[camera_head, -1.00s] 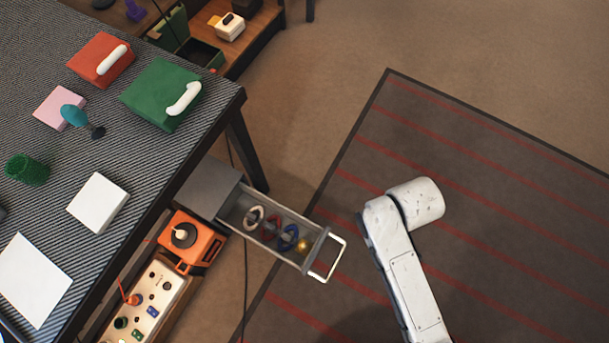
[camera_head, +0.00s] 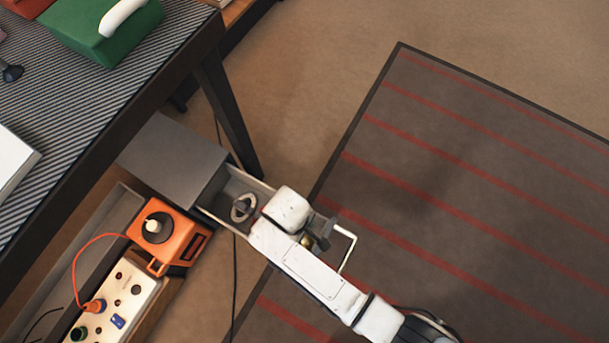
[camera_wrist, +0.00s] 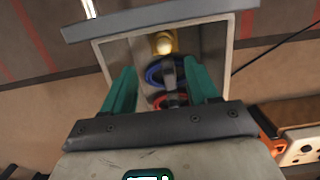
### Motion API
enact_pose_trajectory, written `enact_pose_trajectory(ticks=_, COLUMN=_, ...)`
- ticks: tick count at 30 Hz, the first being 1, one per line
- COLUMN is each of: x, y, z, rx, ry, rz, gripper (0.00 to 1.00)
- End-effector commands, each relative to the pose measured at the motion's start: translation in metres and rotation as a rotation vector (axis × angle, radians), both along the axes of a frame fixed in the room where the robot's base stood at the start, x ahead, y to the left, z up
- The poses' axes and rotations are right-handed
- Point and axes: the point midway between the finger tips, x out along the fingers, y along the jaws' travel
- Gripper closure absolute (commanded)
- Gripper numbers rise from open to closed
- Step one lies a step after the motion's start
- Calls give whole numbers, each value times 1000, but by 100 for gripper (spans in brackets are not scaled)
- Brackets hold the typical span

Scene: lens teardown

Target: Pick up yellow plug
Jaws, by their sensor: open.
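A gold-yellow rounded piece (camera_wrist: 164,43) lies in the open drawer (camera_wrist: 217,62), near its front wall. It is the only piece in the drawer that looks like the yellow plug, but I cannot tell its full shape. In the head view the gold piece (camera_head: 307,240) shows partly beside my arm. My gripper (camera_wrist: 160,72) is open over the drawer, its teal fingers apart and pointing toward the gold piece, which is beyond the fingertips. Nothing is clearly held. In the head view my arm hides the middle of the drawer and most of the gripper.
In the drawer are a blue ring (camera_wrist: 154,75), a red ring (camera_wrist: 180,100) and a pale ring (camera_head: 243,208). An orange device (camera_head: 177,240) and a panel with plugs and a cable (camera_head: 128,284) stand left of the drawer. The table (camera_head: 95,95) is upper left. Striped mat lies right.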

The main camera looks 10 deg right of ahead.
Motion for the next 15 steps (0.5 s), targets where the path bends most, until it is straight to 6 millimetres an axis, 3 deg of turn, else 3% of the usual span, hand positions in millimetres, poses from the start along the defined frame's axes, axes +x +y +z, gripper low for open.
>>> enact_pose_trajectory(ticks=6, x=-4, y=-4, z=-37, rx=-1, ry=1, rz=0, gripper=41)
enact_pose_trajectory(ticks=15, x=-6, y=-5, z=-57, rx=0, ry=0, rz=0, gripper=41)
